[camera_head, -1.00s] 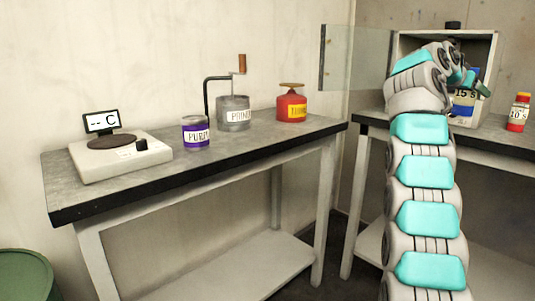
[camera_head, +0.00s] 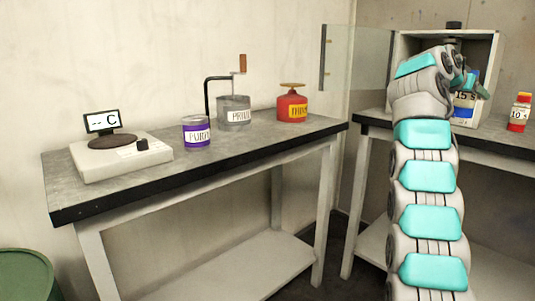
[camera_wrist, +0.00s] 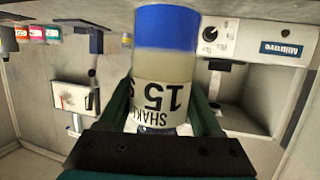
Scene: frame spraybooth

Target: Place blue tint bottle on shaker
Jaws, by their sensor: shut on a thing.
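The blue tint bottle (camera_wrist: 165,60) has a pale body, a blue end and a "SHAKE 15 S" label. It fills the middle of the wrist view, which shows the scene upside down. My gripper (camera_wrist: 165,118) is shut on it, with green fingers on both sides of the label. In the head view the bottle's label (camera_head: 464,96) shows upright in front of the grey open-fronted box, blue part below; my arm hides much of the gripper. This grey box (camera_head: 486,52) seems to be the shaker; its knob panel (camera_wrist: 225,38) shows in the wrist view. I cannot tell whether the bottle touches it.
A glass panel (camera_head: 352,58) stands open left of the box. A red-and-yellow bottle (camera_head: 519,112) stands to the right. The left table (camera_head: 250,147) holds a scale (camera_head: 120,155), a purple can (camera_head: 196,131), a primer can (camera_head: 234,113) and a red thinner can (camera_head: 292,106).

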